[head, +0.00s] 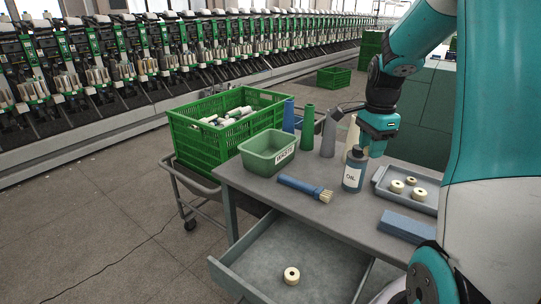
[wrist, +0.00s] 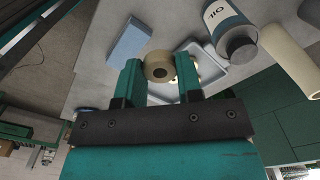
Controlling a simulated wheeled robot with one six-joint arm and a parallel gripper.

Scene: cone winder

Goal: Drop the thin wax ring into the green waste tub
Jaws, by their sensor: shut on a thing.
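My gripper (head: 374,148) is above the table, just behind and to the right of the oil bottle (head: 353,172). In the wrist view its two fingers (wrist: 159,66) are shut on a tan wax ring (wrist: 158,72) with a dark hole. I cannot make out this held ring in the head view. The green waste tub (head: 257,161), labelled WASTE, stands at the table's left back corner, left of my gripper, and looks empty. More pale rings (head: 397,187) lie in the grey tray (head: 379,184) on the right, and one ring (head: 291,276) lies in the open drawer.
A blue-handled brush (head: 300,187) lies between tub and bottle. Blue, green and grey cones (head: 307,130) stand along the back edge, with a cream cone (wrist: 290,56) near my gripper. A blue block (head: 405,226) lies at the front right. A green crate (head: 215,150) stands beyond the tub.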

